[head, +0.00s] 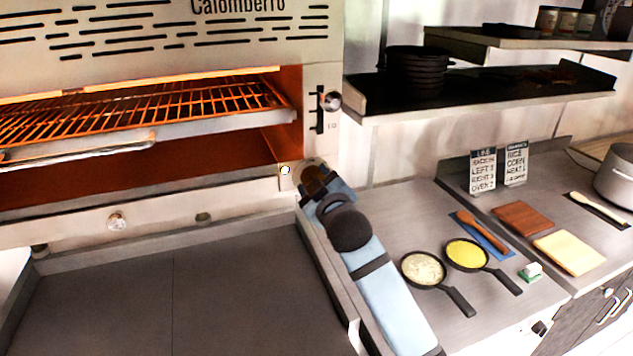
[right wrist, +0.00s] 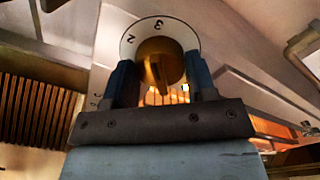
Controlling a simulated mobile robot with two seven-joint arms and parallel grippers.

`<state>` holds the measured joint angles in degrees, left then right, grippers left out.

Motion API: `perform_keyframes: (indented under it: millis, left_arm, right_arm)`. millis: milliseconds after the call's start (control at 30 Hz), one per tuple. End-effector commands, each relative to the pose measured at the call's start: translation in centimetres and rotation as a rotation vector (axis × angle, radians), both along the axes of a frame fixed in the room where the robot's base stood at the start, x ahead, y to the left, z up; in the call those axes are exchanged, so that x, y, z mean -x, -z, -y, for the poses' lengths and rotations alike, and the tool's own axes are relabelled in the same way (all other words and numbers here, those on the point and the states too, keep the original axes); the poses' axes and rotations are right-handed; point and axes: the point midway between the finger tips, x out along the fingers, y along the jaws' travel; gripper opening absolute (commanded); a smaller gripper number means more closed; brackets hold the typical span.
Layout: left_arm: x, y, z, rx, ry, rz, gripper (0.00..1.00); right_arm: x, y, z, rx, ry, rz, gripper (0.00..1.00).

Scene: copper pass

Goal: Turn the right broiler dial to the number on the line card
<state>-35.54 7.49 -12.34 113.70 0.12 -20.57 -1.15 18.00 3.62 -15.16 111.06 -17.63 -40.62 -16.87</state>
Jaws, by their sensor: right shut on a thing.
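The right broiler dial is a round brass knob on the broiler's front right post; in the head view the knob (head: 312,176) is partly covered by my right gripper (head: 318,195). In the right wrist view the knob (right wrist: 160,62) sits between my two fingers, which are shut on its sides. A white number ring (right wrist: 186,32) shows behind it, with 2 at upper left and 3 near the top; the other numbers are hidden. The line card (head: 482,170) stands on the right counter; its small print seems to list left, right 3 and oven. My left gripper is out of view.
A second card (head: 516,163) stands beside the line card. Two small pans (head: 423,268), a wooden spoon on a blue mat (head: 484,232) and boards (head: 523,217) lie on the counter. The glowing broiler rack (head: 150,112) is left of the dial. The dark surface (head: 170,290) below is clear.

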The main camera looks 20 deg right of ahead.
Motion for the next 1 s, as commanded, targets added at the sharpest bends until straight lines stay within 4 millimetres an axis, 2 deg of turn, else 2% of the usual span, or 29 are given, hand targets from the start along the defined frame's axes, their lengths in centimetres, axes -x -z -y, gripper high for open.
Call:
perform_keyframes:
  millis: [333, 867, 900, 1000]
  left_arm:
    - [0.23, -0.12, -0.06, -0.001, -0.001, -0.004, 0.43]
    - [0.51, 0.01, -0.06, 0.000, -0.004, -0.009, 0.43]
    - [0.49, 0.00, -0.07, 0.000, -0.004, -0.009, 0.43]
    - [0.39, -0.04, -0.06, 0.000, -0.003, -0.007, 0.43]
  right_arm:
    - [0.00, -0.01, 0.00, -0.141, 0.000, -0.005, 0.27]
    - [0.00, -0.03, 0.00, -0.166, -0.001, -0.005, 0.27]
    - [0.00, -0.03, 0.00, -0.166, -0.001, -0.005, 0.53]
    - [0.00, -0.02, 0.00, -0.166, -0.001, -0.005, 0.76]
